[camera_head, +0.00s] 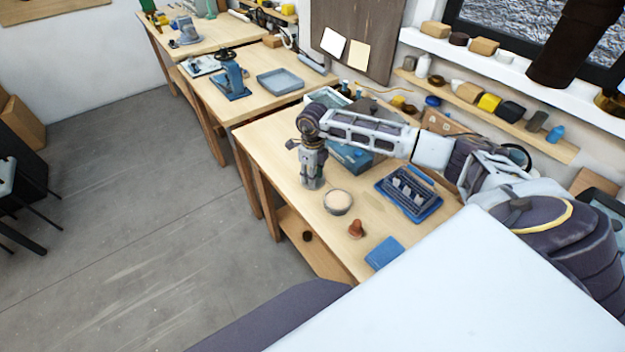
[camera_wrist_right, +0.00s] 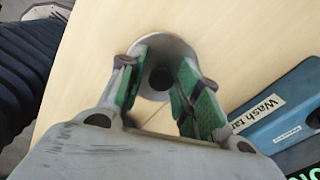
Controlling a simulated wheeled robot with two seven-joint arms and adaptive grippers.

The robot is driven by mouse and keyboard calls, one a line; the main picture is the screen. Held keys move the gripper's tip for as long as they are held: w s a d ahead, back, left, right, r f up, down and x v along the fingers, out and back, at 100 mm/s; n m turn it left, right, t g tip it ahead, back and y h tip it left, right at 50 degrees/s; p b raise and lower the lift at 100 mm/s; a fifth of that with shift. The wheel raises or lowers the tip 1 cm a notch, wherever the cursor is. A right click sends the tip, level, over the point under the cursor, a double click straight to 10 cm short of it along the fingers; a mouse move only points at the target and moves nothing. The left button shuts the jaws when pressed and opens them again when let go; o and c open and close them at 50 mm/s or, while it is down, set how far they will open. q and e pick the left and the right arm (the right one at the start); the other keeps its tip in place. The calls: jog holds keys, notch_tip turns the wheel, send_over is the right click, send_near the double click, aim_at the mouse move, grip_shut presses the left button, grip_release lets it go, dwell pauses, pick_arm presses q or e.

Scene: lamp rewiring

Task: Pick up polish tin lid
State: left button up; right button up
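My right gripper (camera_head: 313,184) points down at the table, near its left edge. In the right wrist view its two green-padded fingers (camera_wrist_right: 163,82) are apart, on either side of a round grey piece with a dark centre (camera_wrist_right: 160,55). This may be the polish tin lid; I cannot tell for certain, nor whether the fingers touch it. In the head view the gripper hides what is under it. My left gripper is not in view.
A blue tray labelled "Wash tank" (camera_wrist_right: 275,105) lies close on the right. A blue rack (camera_head: 409,193), a brown knobbed piece (camera_head: 356,229) and a blue pad (camera_head: 384,253) are on the table (camera_head: 303,218). Shelves with several containers line the wall.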

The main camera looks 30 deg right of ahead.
jog(key=shift+s+f, duration=0.3)
jog(key=shift+f, duration=0.2)
jog(key=c, duration=0.3)
jog(key=shift+r, duration=0.1)
jog(key=shift+w+r, duration=0.2)
jog(key=shift+r, duration=0.4)
notch_tip(320, 180, up, 9)
jog(key=shift+w+r+b, duration=0.1)
jog(key=shift+b, duration=0.8)
jog(key=shift+f, duration=0.2)
